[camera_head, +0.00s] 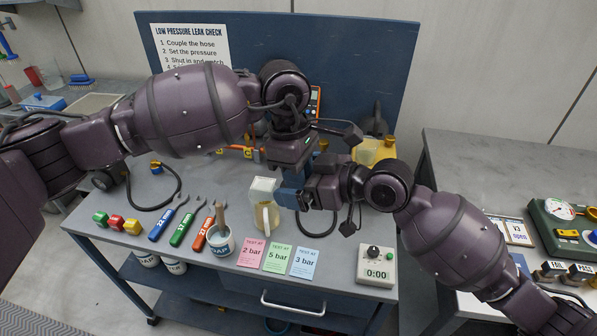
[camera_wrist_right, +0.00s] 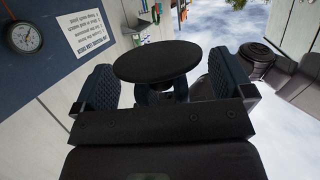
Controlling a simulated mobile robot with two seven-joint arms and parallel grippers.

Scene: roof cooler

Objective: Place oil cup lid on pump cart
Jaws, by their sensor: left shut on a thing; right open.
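A dark round disc (camera_wrist_right: 156,62), seemingly the oil cup lid, shows in the right wrist view between the fingers of my right gripper (camera_wrist_right: 163,82). That gripper is open, and I cannot tell whether it touches the disc. Blue parts below the disc look like the fingers of my left gripper. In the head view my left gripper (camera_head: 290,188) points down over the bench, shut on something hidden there. My right gripper (camera_head: 305,194) meets it from the right. The yellow pump cart (camera_head: 368,152) stands behind the right wrist, partly hidden.
A clear jug (camera_head: 265,212) with yellowish contents stands just left of the grippers. A brush pot (camera_head: 220,241), colored tools, test cards (camera_head: 278,258) and a timer (camera_head: 376,266) lie along the front. The left forearm covers part of the blue back panel (camera_head: 360,50).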

